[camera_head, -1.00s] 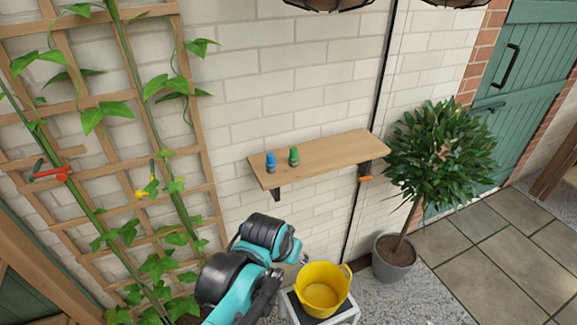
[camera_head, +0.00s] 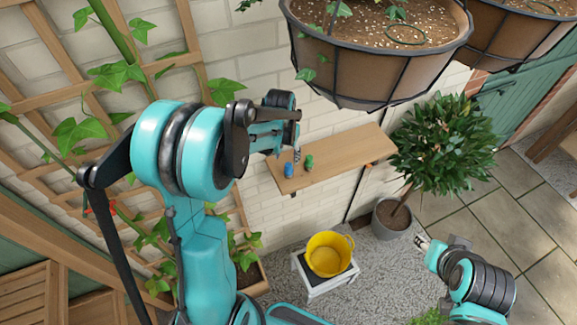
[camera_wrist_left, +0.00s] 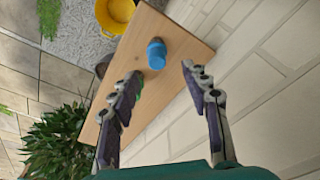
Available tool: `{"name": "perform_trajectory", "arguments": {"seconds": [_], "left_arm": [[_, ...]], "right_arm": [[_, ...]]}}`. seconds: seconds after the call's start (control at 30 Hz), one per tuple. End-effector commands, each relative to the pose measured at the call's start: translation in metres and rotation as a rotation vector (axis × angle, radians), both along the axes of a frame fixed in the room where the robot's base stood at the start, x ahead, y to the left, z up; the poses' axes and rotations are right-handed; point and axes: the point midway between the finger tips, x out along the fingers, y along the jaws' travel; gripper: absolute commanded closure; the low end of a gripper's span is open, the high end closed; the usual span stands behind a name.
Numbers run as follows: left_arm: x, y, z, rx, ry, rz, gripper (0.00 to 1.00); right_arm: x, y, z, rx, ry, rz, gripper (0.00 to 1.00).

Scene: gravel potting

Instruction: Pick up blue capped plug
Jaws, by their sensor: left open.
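The blue capped plug (camera_head: 288,170) stands on the wooden wall shelf (camera_head: 345,160), near its left end. The green capped plug (camera_head: 309,162) stands just to its right. My left gripper (camera_head: 297,155) is above and close to the plugs. In the left wrist view my left gripper (camera_wrist_left: 162,72) is open and empty, and the blue plug (camera_wrist_left: 156,54) shows just beyond the gap between its fingertips. There the green plug is mostly hidden behind one finger. My right gripper (camera_head: 424,243) is low at the right, away from the shelf; its opening is unclear.
Hanging planters (camera_head: 375,50) jut out above the shelf. A yellow bucket (camera_head: 328,255) stands on a small white stool (camera_head: 322,284) below. A potted bush (camera_head: 440,145) is right of the shelf. A trellis with climbing plants (camera_head: 75,135) is at the left.

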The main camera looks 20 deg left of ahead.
Motion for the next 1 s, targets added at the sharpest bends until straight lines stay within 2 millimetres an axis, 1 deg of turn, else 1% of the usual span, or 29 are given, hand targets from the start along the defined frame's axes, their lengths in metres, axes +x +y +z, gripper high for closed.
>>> {"name": "perform_trajectory", "arguments": {"seconds": [0.03,0.17,0.3,0.4,0.5,0.7,0.77,0.8,0.87,0.9,1.0], "left_arm": [[0.001,0.0,-0.007,0.0,0.0,0.0,0.53],[0.002,-0.002,-0.023,0.0,-0.001,0.0,0.53],[0.003,-0.005,-0.045,0.0,-0.001,0.0,0.53],[0.005,-0.004,-0.057,0.0,-0.002,0.0,0.53],[0.005,-0.004,-0.062,0.0,-0.002,0.0,0.53],[0.005,-0.004,-0.062,0.0,-0.002,0.0,0.53],[0.005,-0.004,-0.062,0.0,-0.002,0.0,0.69],[0.005,-0.004,-0.062,0.0,-0.002,0.0,0.79],[0.005,-0.004,-0.062,0.0,-0.002,0.0,0.95],[0.005,-0.004,-0.062,0.0,-0.002,0.0,1.0],[0.005,-0.004,-0.062,0.0,-0.002,0.0,1.0]], "right_arm": [[0.0,0.0,-0.001,0.0,0.0,0.0,0.6],[0.0,0.0,0.0,0.0,0.0,0.0,0.6],[0.0,0.0,0.003,0.0,0.0,0.0,0.6],[0.0,0.0,0.003,0.0,0.0,0.0,0.6],[0.0,0.0,0.003,0.0,0.0,0.0,0.6],[0.0,0.0,0.003,0.0,0.0,0.0,0.6],[0.0,0.0,0.003,0.0,0.0,0.0,0.6],[0.0,0.0,0.003,0.0,0.0,0.0,0.6],[0.0,0.0,0.003,0.0,0.0,0.0,0.6],[0.0,0.0,0.003,0.0,0.0,0.0,0.6],[0.0,0.0,0.003,0.0,0.0,0.0,0.6]]}}
